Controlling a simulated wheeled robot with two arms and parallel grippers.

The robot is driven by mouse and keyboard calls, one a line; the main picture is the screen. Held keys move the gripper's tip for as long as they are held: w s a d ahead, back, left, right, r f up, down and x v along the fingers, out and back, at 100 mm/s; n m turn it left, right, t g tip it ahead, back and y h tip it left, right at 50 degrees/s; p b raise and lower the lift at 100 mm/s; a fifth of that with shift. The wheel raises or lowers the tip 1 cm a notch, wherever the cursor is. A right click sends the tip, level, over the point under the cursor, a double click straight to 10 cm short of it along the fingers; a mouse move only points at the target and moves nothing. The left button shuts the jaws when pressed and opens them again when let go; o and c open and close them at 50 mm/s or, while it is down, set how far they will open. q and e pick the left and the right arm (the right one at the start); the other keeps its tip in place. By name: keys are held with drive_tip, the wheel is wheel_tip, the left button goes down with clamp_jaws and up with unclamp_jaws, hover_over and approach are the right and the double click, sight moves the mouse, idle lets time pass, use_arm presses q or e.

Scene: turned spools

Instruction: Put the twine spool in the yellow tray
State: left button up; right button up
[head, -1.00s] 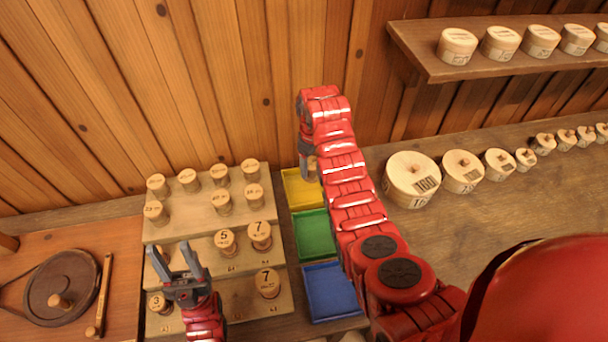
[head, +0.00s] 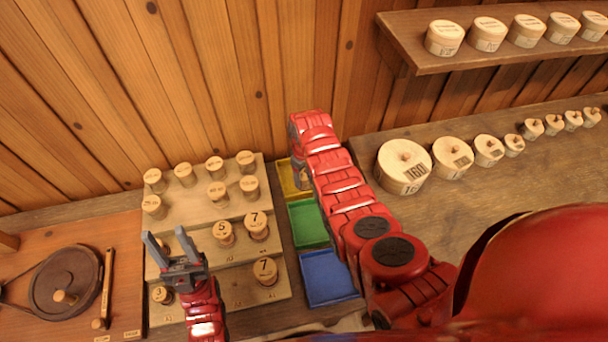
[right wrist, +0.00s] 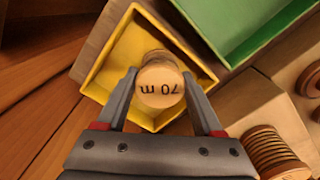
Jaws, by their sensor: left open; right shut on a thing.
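The held spool is largely hidden there. My left gripper (head: 168,237) is open and empty over the stepped spool rack (head: 205,262).
A green tray (head: 308,222) and a blue tray (head: 328,277) line up in front of the yellow one. Several spools stand on the rack to the left. Round wooden weights (head: 404,166) line the bench at right, below a shelf (head: 470,58) of containers. A wheel (head: 64,285) lies far left.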

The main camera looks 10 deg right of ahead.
drive_tip(key=shift+f, duration=0.45)
drive_tip(key=shift+f, duration=0.2)
drive_tip(key=o, duration=1.4)
drive_tip(key=shift+r, duration=0.1)
